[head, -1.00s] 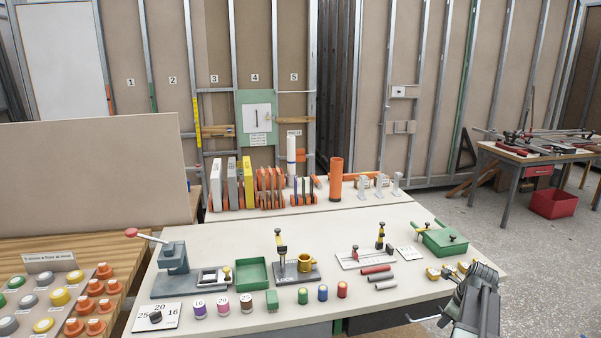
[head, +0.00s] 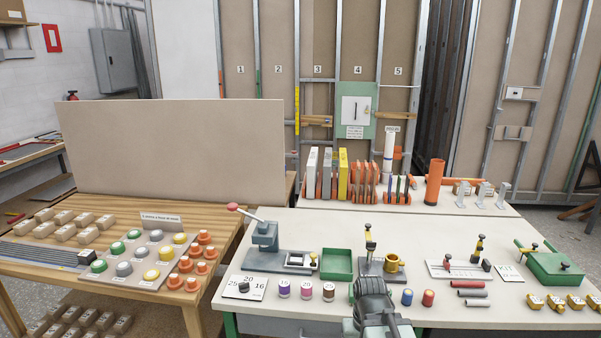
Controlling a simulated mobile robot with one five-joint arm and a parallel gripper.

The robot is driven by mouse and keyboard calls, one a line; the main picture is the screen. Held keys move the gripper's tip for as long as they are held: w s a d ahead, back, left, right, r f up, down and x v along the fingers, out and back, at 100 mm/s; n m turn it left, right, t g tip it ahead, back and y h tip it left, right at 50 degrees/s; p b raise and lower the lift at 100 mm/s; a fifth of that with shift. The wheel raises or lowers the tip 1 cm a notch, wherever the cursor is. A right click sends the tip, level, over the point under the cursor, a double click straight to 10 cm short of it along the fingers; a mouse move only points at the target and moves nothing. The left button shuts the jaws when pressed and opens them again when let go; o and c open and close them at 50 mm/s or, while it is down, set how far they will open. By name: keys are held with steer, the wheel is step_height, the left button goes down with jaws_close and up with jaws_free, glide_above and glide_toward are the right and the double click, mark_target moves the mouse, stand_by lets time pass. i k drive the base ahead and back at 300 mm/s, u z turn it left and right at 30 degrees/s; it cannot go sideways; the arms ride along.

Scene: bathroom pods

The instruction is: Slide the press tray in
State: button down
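The press (head: 264,237) is grey-blue with a red-knobbed lever and stands on the white bench, left of centre in the head view. Its tray (head: 297,260) looks like a small pale plate with a dark-edged opening, at the right part of the press base. A small yellow-and-black knob (head: 313,259) stands at the tray's right end. The tray appears to stick out to the right of the press column. My gripper (head: 369,284) is over the front of the bench, right of and nearer than the tray, apart from it. Its fingers are seen from behind, and their opening is hidden.
A green open box (head: 337,263) and a grey stand with a yellow cup (head: 393,262) lie between the tray and the bench's right side. A wooden table (head: 205,225) with buttons adjoins on the left.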

mark_target(293, 260)
steer(key=k, duration=1.25)
steer(key=u, duration=0.6)
steer(key=i, duration=1.75)
steer(key=u, duration=0.5)
